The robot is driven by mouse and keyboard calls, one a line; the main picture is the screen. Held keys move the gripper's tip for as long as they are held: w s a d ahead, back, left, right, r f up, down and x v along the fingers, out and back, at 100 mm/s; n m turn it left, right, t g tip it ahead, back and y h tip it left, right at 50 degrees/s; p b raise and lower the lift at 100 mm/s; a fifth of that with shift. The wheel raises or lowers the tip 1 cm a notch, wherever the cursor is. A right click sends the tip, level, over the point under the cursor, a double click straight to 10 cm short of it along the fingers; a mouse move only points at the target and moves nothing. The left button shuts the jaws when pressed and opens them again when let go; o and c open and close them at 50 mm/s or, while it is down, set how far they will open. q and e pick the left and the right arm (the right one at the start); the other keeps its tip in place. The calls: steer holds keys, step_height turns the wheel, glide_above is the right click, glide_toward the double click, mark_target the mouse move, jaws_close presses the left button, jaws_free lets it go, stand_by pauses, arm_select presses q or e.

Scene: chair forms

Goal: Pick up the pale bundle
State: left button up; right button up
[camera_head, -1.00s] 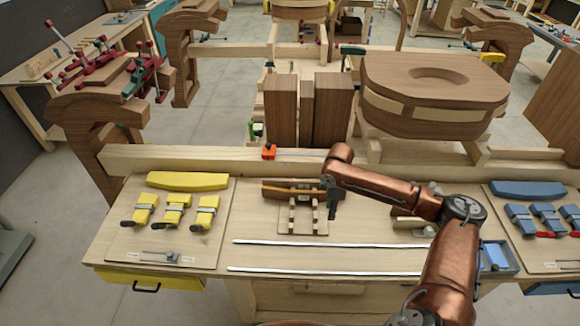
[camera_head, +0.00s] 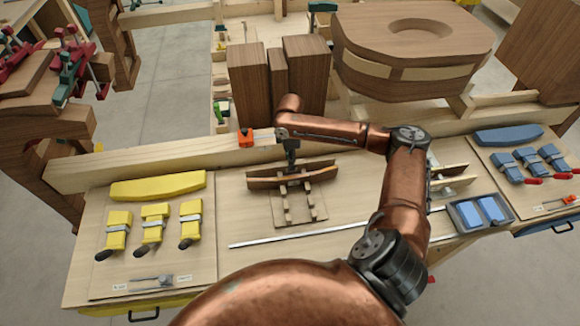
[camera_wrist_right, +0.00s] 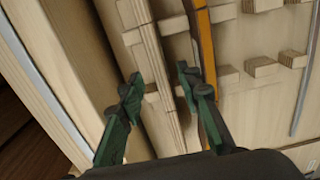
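A pale, layered wood bundle (camera_wrist_right: 168,75) runs lengthwise between the two fingers of my right gripper (camera_wrist_right: 160,84) in the right wrist view. The fingers are open, with gaps beside the bundle; I cannot tell whether either touches it. In the head view my right gripper (camera_head: 291,163) points down at the middle of two long strips on a slotted rack (camera_head: 298,206). The rear strip (camera_head: 320,163) appears to be the bundle, partly hidden by the gripper. My left gripper is not in view.
A pale beam (camera_head: 150,162) and tall brown blocks (camera_head: 248,85) stand behind the rack. Yellow clamps (camera_head: 154,225) lie on a board at left. A white rod (camera_head: 270,240) lies in front.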

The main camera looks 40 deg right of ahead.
mark_target(291, 173)
step_height(291, 173, down, 5)
steer(key=shift+s+d+f+p, duration=0.1)
steer(key=shift+d+p, duration=0.05)
steer(key=shift+p, duration=0.4)
jaws_close()
